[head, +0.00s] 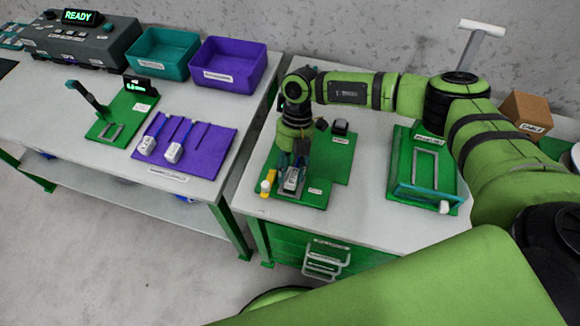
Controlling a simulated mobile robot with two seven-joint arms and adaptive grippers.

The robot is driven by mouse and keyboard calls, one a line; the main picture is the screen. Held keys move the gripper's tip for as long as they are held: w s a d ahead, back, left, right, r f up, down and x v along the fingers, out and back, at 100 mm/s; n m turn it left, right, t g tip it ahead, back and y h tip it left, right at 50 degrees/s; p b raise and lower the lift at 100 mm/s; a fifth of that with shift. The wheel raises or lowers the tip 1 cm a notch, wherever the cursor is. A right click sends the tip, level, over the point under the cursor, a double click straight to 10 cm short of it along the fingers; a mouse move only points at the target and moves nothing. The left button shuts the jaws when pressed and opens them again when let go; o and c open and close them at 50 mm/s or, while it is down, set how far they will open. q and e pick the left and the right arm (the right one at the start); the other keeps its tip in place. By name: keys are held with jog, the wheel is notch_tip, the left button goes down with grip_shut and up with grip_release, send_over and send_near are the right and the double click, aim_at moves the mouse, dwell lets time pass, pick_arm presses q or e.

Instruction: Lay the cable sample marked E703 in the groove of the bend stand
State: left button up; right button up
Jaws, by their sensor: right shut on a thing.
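My right gripper (298,160) points down over the green board (325,172) on the right-hand table. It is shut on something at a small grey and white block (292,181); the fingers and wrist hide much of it. Two samples with white heads and blue cable, the left one (147,145) and the right one (173,153), lie on the purple mat (214,150); a third slot there looks empty. Their markings are too small to read. A green stand (452,165) with a pale frame and a teal bar is at right; I cannot tell which fixture is the bend stand. My left gripper is out of view.
A yellow and white piece (267,182) and a small black block (340,127) stand on the board. A teal bin (163,56), a purple bin (228,65) and a lever device (90,97) are on the left table. A cardboard box (526,112) stands at right. A gap separates the tables.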

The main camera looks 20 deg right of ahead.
jog(key=shift+f+b, duration=0.65)
jog(key=shift+f, duration=0.4)
dwell(0.4)
jog(key=o, duration=1.3)
jog(key=shift+c, duration=0.2)
jog(key=shift+r, duration=0.15)
notch_tip(320, 180, up, 8)
jog(key=p, duration=0.7)
